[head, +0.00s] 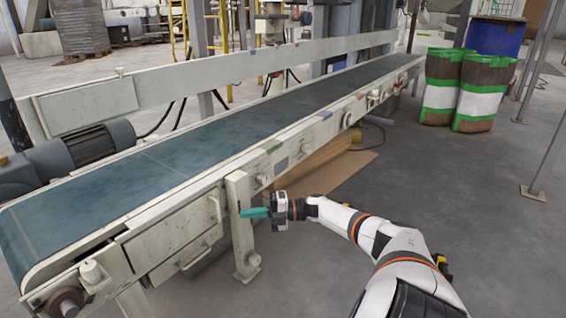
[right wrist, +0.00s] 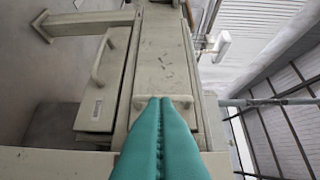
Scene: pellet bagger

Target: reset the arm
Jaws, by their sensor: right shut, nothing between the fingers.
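My right arm reaches in from the lower right of the head view. Its gripper (head: 254,212) has teal fingers that are shut and empty, pointing left at the front leg of the conveyor. Whether the fingertips touch the leg, I cannot tell. In the right wrist view the two teal fingers (right wrist: 161,103) lie together, with the conveyor's pale side panels and handles beyond them. The conveyor (head: 200,140) has a blue-green belt with nothing on it. My left gripper is not in view.
A grey motor (head: 90,142) sits at the conveyor's far side. Brown, green and white sacks (head: 480,92) and a blue drum (head: 495,37) stand at the upper right. A flat cardboard piece (head: 325,172) lies beneath the conveyor's near edge.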

